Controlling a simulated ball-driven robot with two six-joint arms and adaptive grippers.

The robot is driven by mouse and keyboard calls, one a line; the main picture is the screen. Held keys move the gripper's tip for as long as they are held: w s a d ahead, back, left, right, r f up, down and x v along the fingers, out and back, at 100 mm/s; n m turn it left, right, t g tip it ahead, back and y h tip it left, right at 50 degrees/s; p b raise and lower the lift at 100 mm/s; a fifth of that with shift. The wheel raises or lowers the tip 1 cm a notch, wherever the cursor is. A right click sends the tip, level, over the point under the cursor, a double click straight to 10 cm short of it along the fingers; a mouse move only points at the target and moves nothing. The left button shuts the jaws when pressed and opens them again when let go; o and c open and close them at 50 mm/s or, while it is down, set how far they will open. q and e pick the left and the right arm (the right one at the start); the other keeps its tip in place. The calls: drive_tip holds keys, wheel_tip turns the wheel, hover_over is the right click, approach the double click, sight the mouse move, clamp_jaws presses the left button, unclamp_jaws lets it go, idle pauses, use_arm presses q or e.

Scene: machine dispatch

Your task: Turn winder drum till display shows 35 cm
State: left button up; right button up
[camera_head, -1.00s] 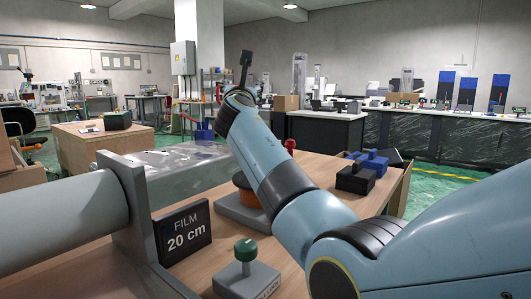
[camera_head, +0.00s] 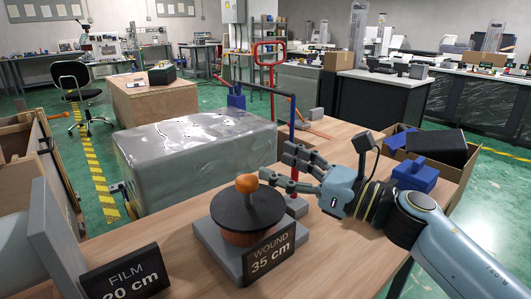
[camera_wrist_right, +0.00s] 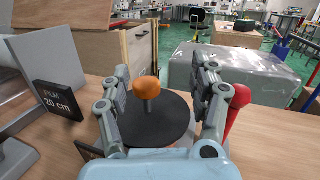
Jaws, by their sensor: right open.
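The winder drum (camera_head: 247,209) has a black disc top over a brown body on a grey base, with an orange knob (camera_head: 246,183) on its disc. The display (camera_head: 271,252) in front of it reads "WOUND 35 cm". My right gripper (camera_head: 288,164) is open just right of and behind the knob. In the right wrist view the knob (camera_wrist_right: 147,88) stands between the two spread fingers (camera_wrist_right: 160,90), apart from both. The film sign (camera_head: 127,279) at the lower left reads "FILM 20 cm"; its first digit is partly cut. My left gripper is not in view.
A grey film-wrapped block (camera_head: 195,150) stands behind the drum. A red post (camera_wrist_right: 233,112) is close to the right finger in the wrist view. Bare table lies in front of the drum.

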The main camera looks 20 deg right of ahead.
sight(256, 184)
drive_tip(key=s+f+g+p, duration=0.1)
drive_tip(key=s+f, duration=0.3)
drive_tip(key=shift+m+h, duration=0.3)
drive_tip(key=shift+h, duration=0.1)
drive_tip(key=p+x, duration=0.2)
drive_tip(key=x, duration=0.7)
drive_tip(key=shift+w+d, duration=0.15)
drive_tip(key=shift+d, duration=0.1)
drive_tip(key=shift+w+a+f, duration=0.1)
drive_tip(key=shift+w+a, duration=0.2)
drive_tip(key=shift+c, duration=0.4)
clamp_jaws()
